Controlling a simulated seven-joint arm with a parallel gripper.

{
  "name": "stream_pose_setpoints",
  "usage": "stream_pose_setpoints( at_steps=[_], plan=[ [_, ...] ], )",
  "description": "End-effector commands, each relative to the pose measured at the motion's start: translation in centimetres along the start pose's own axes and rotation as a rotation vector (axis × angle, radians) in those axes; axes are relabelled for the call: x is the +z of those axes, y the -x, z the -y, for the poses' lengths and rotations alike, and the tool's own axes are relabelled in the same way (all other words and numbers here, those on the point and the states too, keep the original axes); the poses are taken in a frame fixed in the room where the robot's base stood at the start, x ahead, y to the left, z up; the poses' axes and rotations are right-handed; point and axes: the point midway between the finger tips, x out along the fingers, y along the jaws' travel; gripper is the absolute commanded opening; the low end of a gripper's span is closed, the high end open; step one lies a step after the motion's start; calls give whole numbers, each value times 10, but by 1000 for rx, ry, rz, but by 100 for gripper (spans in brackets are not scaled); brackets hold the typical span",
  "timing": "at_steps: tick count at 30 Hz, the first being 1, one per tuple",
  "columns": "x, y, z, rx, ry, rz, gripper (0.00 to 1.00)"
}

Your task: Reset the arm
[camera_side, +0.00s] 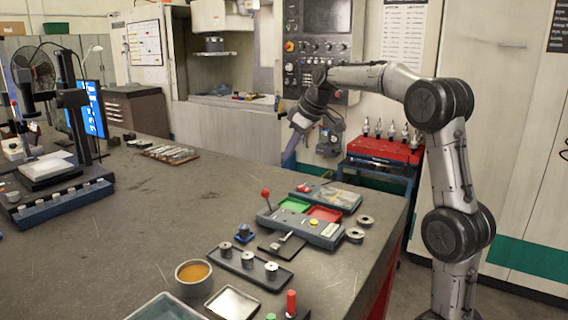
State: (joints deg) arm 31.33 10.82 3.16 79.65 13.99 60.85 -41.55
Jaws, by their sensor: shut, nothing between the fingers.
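My gripper (298,122) is raised above the far part of the table, in front of the machine, and points down to the left. It is shut and empty, clear of everything on the table. Several small metal cylinders (248,259) stand in a dark tray (262,279) near the front. A grey device (303,229) with a red-knobbed lever and a yellow button stands behind them, next to a green tray (295,205) and a red tray (325,214).
A bowl of orange material (193,274) and a shallow metal tray (232,302) are at the front. Metal rings (355,235) lie near the right edge. A microscope-like stand (75,130) is at left. The table's middle (150,215) is clear.

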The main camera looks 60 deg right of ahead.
Motion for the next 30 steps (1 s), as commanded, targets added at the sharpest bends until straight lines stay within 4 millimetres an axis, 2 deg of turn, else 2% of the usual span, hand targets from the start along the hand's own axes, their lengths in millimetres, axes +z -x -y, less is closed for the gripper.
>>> stream_pose_setpoints(
  at_steps=[6,22,26,28,30],
  plan=[
    [0,13,2,1,-1,-1,0],
    [-2,13,6,-3,8,-2,0],
    [-18,38,32,3,63,-52,0],
    [-19,59,63,-4,114,-81,0],
    [-9,79,96,-14,165,-98,0]
  ],
)
